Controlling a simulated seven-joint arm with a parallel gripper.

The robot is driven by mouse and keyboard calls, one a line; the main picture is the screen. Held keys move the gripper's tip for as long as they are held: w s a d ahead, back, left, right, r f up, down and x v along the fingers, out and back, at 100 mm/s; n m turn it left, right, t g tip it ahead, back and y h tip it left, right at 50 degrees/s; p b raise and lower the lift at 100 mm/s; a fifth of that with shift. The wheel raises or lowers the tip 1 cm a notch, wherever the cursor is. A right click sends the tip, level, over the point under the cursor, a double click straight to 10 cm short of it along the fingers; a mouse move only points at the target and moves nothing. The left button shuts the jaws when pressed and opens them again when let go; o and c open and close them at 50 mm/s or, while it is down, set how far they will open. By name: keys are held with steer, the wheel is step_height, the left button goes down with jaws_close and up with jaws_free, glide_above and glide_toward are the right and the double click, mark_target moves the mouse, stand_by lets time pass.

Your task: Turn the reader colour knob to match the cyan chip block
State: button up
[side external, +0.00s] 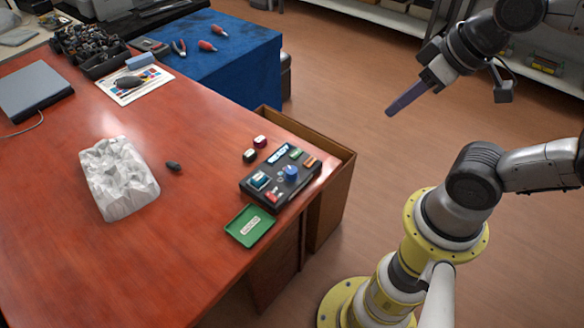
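The black reader (280,196) sits near the right edge of the red table. Its blue knob (291,172) stands on the top face, right of middle, and a lit panel reads "READY". A teal block, which looks like the cyan chip block (259,181), sits at the reader's left side, seemingly in a slot. My gripper (392,112) is raised over the floor, right of the table and well apart from the reader. Its fingers show as one dark bar, so I cannot tell whether they are apart; no held object shows.
A black block (250,155) and a dark red block (260,141) stand behind the reader. A green tray (250,226) lies in front. A crumpled white packet (118,178) and a small dark piece (173,166) lie left. A brown bin (335,185) stands beside the table.

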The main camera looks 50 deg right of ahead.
steer(key=shift+o, duration=1.1)
steer(key=shift+m, duration=0.3)
steer(key=o, duration=0.5)
steer(key=w+m, duration=0.1)
steer(key=w+r+m, duration=0.1)
steer(key=w, duration=0.1)
steer(key=w+r+m, duration=0.1)
steer(key=shift+w+r, duration=0.15)
steer(key=shift+r, duration=0.1)
steer(key=m+g, duration=0.5)
steer(key=g, duration=0.1)
glide_above(291, 170)
step_height(291, 170, down, 17)
steer(key=shift+n, duration=0.3)
step_height(291, 170, down, 14)
steer(key=shift+r, duration=0.25)
steer(key=shift+c, duration=0.2)
jaws_close()
